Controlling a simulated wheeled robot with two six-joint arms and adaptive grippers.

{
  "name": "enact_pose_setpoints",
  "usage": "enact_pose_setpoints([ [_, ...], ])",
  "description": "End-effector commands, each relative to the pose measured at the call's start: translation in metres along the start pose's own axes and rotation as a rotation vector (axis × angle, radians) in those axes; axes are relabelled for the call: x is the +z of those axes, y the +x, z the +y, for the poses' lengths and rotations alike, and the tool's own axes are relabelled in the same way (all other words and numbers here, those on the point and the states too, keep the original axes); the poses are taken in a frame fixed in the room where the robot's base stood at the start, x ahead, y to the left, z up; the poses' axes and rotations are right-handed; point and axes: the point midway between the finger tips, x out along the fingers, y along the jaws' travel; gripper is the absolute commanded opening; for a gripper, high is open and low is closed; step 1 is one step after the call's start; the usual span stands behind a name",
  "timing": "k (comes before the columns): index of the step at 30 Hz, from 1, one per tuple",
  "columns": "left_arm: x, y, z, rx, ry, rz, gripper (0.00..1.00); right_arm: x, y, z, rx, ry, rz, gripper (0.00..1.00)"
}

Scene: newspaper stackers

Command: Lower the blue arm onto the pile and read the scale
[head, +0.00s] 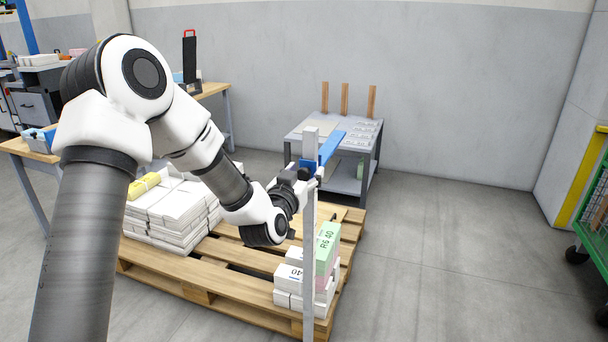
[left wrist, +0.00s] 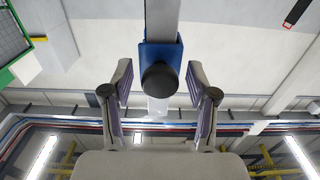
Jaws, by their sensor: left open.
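The blue arm (head: 332,146) sticks out from a blue slider near the top of an upright grey post (head: 309,250). It sits well above the pile (head: 290,279) of white, pink and green bundles at the pallet's front right corner. My left gripper (head: 306,182) is at the post, just below the blue slider. In the left wrist view my left gripper (left wrist: 159,76) is open, with a finger on each side of a round black knob (left wrist: 160,82) on the blue slider (left wrist: 162,54). The fingers look apart from the knob. Scale marks on the post are not readable. My right gripper is not in view.
A grey table (head: 310,135) with papers stands behind. A green mesh cart (head: 597,215) stands at the right. Floor right of the pallet is clear.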

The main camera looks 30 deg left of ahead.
Motion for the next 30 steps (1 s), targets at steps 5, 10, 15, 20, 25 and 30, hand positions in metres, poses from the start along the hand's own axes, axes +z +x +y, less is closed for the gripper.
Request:
enact_pose_setpoints([
  [5, 0.000, 0.000, 0.000, 0.000, 0.000, -0.001, 0.41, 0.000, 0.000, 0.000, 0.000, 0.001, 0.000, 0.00],
  [10, -0.001, 0.000, 0.000, 0.000, 0.000, 0.001, 0.00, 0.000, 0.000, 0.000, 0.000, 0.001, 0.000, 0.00],
  [15, 0.000, 0.000, 0.000, -0.001, 0.000, 0.002, 0.00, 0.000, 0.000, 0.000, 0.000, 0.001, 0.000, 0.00],
  [20, 0.010, 0.000, 0.000, -0.001, 0.000, 0.002, 0.00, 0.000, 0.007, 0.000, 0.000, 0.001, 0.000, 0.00],
  [25, 0.040, 0.000, 0.000, -0.001, 0.001, 0.000, 0.00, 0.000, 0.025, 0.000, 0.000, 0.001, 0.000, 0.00],
  [30, 0.089, 0.000, 0.000, -0.001, 0.001, -0.003, 0.00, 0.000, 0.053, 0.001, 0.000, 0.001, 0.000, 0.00],
])
